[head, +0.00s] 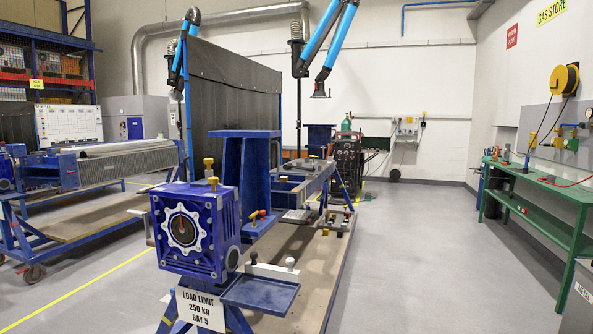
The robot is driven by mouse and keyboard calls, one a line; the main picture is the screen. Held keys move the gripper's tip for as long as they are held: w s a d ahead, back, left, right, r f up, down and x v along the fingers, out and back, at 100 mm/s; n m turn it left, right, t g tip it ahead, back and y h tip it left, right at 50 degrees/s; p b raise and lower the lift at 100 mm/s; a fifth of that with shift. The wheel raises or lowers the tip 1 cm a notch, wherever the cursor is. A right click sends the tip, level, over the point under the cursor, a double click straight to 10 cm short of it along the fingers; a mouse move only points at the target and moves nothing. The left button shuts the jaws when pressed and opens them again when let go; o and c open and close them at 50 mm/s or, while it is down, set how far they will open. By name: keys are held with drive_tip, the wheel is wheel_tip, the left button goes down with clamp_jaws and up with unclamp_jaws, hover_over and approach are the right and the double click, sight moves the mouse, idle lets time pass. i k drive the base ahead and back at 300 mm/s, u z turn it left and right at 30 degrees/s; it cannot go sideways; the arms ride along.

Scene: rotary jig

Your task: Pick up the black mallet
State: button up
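I cannot make out a black mallet for certain anywhere in the head view. Small tools and parts lie on the green workbench (540,185) along the right wall, too small to identify. The blue rotary jig (190,237) stands at centre left, with a square gearbox at its near end. Small yellow and red-topped fittings sit on the jig. My gripper is not in view.
A sign (200,309) reading "LOAD LIMIT 250 kg BAY 5" hangs at the jig's near end. A blue trolley (75,215) with a metal roll stands at left. A welding machine (347,160) stands behind. Grey floor (430,250) is clear between jig and workbench.

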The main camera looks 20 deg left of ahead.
sight(287, 166)
drive_tip(key=z, duration=0.25)
drive_tip(key=k, duration=0.3)
drive_tip(key=z, duration=1)
drive_tip(key=k, duration=1.05)
drive_tip(key=z, duration=0.4)
drive_tip(key=i, duration=1.35)
drive_tip(key=u, duration=0.7)
drive_tip(key=i, duration=2.15)
drive_tip(key=u, duration=0.45)
drive_tip(key=i, duration=1.95)
drive_tip(key=u, duration=0.35)
drive_tip(key=i, duration=1.95)
drive_tip(key=u, duration=0.55)
drive_tip(key=i, duration=1.7)
drive_tip(key=u, duration=1.25)
drive_tip(key=i, duration=0.95)
drive_tip(key=u, duration=0.95)
